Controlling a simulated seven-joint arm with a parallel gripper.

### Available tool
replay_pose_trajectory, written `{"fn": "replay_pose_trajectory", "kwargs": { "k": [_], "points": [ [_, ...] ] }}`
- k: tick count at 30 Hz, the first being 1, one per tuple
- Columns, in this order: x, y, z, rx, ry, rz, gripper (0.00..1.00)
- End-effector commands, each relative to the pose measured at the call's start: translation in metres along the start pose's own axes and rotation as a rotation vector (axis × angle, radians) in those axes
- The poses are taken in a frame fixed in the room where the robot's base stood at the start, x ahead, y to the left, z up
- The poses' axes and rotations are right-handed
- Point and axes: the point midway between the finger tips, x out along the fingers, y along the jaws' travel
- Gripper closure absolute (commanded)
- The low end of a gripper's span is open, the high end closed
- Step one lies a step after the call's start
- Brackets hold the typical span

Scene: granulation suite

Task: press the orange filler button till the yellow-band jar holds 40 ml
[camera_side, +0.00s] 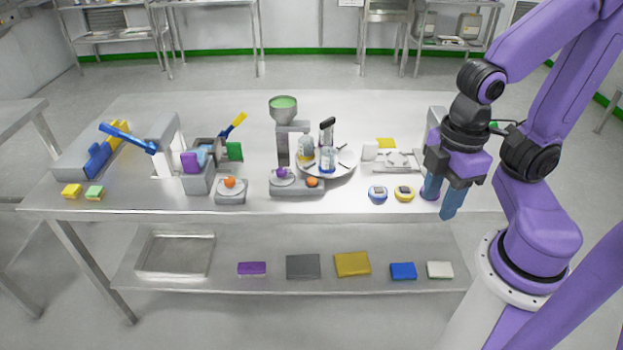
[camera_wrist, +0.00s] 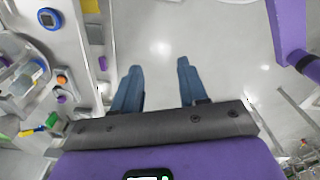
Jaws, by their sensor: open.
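The filler (camera_side: 284,140) stands mid-table with a green-filled hopper on top. Its low base carries a purple button (camera_side: 282,173) and an orange button (camera_side: 312,182). An orange button (camera_wrist: 62,79) also shows at the left of the wrist view. Behind the base, a round turntable (camera_side: 345,170) holds small clear jars; one jar (camera_side: 328,160) has a blue band, and another (camera_side: 306,149) looks yellowish. Their fill levels are too small to read. My gripper (camera_side: 436,203) is open and empty at the table's right front, well right of the filler. Its blue fingers (camera_wrist: 157,68) point over bare floor.
Another orange button (camera_side: 230,182) sits on a grey block further left. A blue timer (camera_side: 378,193) and a yellow timer (camera_side: 404,194) lie between the filler and my gripper. A scale-like device (camera_side: 398,160) stands behind them. The lower shelf holds several coloured blocks.

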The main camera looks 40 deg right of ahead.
Motion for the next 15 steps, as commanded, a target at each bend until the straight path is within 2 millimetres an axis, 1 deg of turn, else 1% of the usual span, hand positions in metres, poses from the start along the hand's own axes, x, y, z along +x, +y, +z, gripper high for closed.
{"fn": "replay_pose_trajectory", "kwargs": {
  "k": [11,14,15],
  "points": [
    [0.0000,0.0000,0.0000,0.000,0.000,0.000,0.57],
    [0.0000,0.0000,0.0000,0.000,0.000,0.000,0.87],
    [0.0000,0.0000,0.0000,0.000,0.000,0.000,1.00]
  ]
}}
